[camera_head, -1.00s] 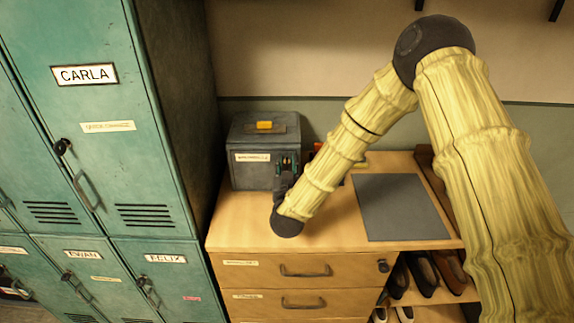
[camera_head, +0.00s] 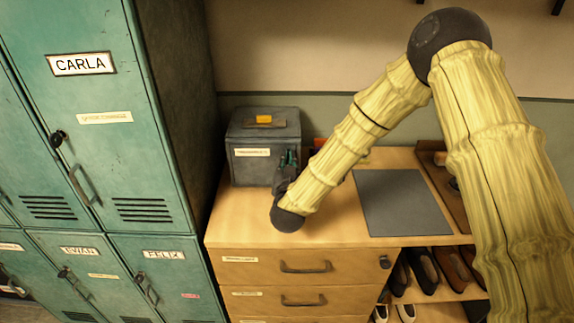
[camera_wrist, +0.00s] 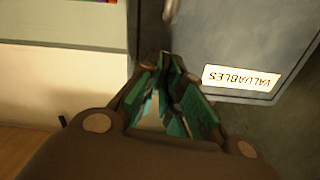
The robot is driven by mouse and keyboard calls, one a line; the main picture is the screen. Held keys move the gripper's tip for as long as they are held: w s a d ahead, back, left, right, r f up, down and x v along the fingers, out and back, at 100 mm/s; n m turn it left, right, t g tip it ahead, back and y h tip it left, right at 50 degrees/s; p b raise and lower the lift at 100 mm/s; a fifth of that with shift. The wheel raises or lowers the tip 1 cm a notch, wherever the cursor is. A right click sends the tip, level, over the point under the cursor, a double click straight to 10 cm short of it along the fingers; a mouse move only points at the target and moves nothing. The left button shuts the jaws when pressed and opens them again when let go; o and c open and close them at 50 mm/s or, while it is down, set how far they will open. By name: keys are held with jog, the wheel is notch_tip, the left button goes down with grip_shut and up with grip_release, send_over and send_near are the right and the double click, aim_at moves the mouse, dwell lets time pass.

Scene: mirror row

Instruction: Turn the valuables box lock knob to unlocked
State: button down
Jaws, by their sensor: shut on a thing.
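The valuables box (camera_head: 252,172) is a grey metal box with an orange-yellow piece on its lid and a white label on its front. It stands at the back left of the wooden cabinet top. In the wrist view the box (camera_wrist: 232,45) appears upside down, its label reading VALUABLES. My gripper (camera_head: 287,160) is at the right part of the box's front. In the wrist view my gripper (camera_wrist: 168,65) has its teal-padded fingers drawn together at the box. The lock knob is hidden by the fingers, so its angle cannot be seen.
Green lockers (camera_head: 100,120) stand close on the left. The wooden cabinet (camera_head: 240,232) has a grey mat (camera_head: 400,203) on its top and drawers below. A brown tray (camera_head: 442,170) lies at the right, with shoes (camera_head: 422,268) on shelves underneath.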

jog(key=m+b, duration=0.4)
jog(key=b, duration=0.1)
jog(key=shift+d+f+m, duration=0.2)
jog(key=shift+f+m, duration=0.1)
jog(key=shift+f, duration=0.05)
jog(key=shift+d+f+m+b, duration=0.1)
jog(key=shift+m+b, duration=2.7)
jog(key=shift+b, duration=0.05)
jog(key=shift+d+f+m+b, duration=0.1)
jog(key=shift+m+b, duration=2.7)
jog(key=shift+b, duration=0.05)
jog(key=shift+r, duration=0.1)
jog(key=c, duration=1.6)
grip_release()
